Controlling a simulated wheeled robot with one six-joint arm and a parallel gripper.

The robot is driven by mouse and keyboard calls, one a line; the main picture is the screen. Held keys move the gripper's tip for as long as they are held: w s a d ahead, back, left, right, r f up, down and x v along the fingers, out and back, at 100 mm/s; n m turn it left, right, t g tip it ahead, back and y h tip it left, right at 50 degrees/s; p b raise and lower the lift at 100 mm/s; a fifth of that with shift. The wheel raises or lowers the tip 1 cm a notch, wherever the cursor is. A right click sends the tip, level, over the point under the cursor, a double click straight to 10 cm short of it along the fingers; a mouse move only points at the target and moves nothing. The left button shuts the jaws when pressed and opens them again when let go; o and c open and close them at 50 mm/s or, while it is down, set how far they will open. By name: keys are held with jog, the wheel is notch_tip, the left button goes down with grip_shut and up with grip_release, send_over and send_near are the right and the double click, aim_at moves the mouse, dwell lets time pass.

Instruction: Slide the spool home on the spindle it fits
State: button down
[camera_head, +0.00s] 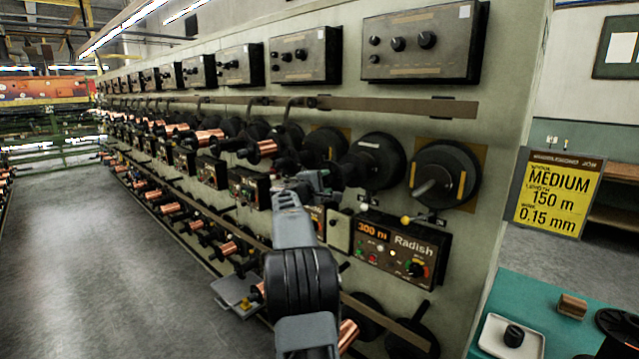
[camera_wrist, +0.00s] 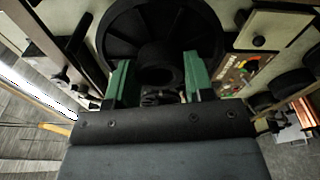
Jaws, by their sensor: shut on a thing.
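The black spool (camera_head: 375,160) has a wide flange and a hub facing my gripper (camera_head: 318,182). In the wrist view the spool's flange (camera_wrist: 205,30) fills the top, and my gripper's green fingers (camera_wrist: 155,80) are shut on the spool, one on each side of its hub. A grey spindle (camera_head: 432,187) sticks out of a black disc (camera_head: 458,165) with yellow marks, to the right of the spool. Another black disc (camera_head: 325,140) on a tan plate is at the left, partly hidden. The spool's far side is hidden. I cannot tell whether it touches a spindle.
A yellow sign (camera_head: 552,195) reads MEDIUM, 150 m, 0.15 mm. A teal table (camera_head: 520,285) with a white tray (camera_head: 492,340) stands at lower right. Copper spools line the rack leftward; the left aisle floor is clear.

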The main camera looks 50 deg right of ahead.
jog(key=shift+s+d+r+p, duration=0.15)
jog(key=shift+d+p, duration=0.55)
jog(key=shift+d, duration=0.85)
jog(key=shift+s+d+f+p, duration=0.1)
jog(key=shift+d+p, duration=0.55)
jog(key=shift+d, duration=0.9)
jog(key=shift+c, duration=2.1)
grip_release()
jog(key=shift+a, duration=0.2)
jog(key=a+b, duration=0.5)
jog(key=a, duration=0.8)
jog(key=shift+s+a, duration=0.2)
jog(key=shift+s, duration=0.15)
